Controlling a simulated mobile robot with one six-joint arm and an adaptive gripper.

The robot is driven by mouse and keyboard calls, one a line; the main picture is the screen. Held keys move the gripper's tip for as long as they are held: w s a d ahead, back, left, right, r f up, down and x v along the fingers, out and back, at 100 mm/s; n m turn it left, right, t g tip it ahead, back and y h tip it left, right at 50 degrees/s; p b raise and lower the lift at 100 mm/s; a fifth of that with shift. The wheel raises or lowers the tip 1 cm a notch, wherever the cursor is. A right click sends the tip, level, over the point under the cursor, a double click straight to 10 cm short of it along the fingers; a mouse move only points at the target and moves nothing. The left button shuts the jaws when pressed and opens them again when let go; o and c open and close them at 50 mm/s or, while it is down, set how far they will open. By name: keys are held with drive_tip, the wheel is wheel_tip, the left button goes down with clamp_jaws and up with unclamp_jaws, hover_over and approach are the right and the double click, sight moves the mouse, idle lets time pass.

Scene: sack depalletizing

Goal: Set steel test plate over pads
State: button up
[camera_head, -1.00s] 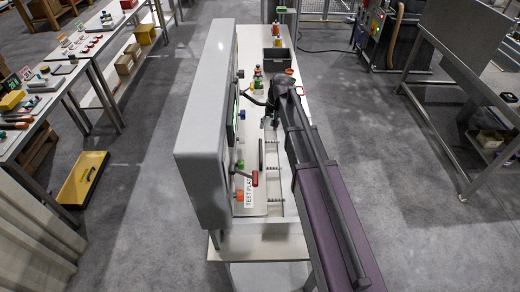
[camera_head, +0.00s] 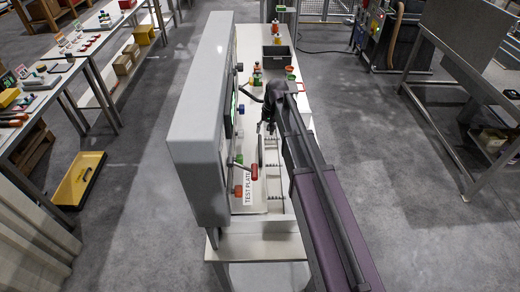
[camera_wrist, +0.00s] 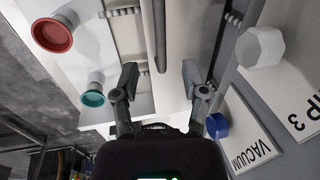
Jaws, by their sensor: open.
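A thin dark upright piece (camera_head: 262,150), apparently the steel test plate, stands on the bench beside a rack of pegged rails (camera_head: 279,168). A "TEST PLATE" label (camera_head: 249,187) lies nearer on the bench. In the wrist view its dark narrow edge (camera_wrist: 158,38) shows ahead, between the lines of my two fingers. My gripper (camera_wrist: 161,80) is open and empty, one finger to each side of that edge. In the head view my gripper (camera_head: 266,127) is just beyond the plate's far end. A red-rimmed cup (camera_wrist: 52,35) and a teal-rimmed cup (camera_wrist: 92,98), possibly the pads, stand to the left.
A tall grey cabinet (camera_head: 203,110) with knobs and a red-tipped lever (camera_head: 254,173) borders the bench (camera_head: 270,244) on the left. A grey bin (camera_head: 277,58) and small bottles stand at the far end. The wrist view shows a blue knob (camera_wrist: 217,126) close right of my gripper.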

sight(260, 147)
drive_tip(key=shift+a+f+b, duration=0.3)
drive_tip(key=shift+f+b, duration=1)
drive_tip(key=shift+f, duration=0.1)
drive_tip(key=shift+a+f+b, duration=0.25)
drive_tip(key=shift+f+b, duration=1)
drive_tip(key=shift+f, duration=0.1)
drive_tip(key=shift+a+f+b, duration=0.3)
drive_tip(key=shift+f+b, duration=1)
drive_tip(key=shift+f, duration=0.1)
clamp_jaws()
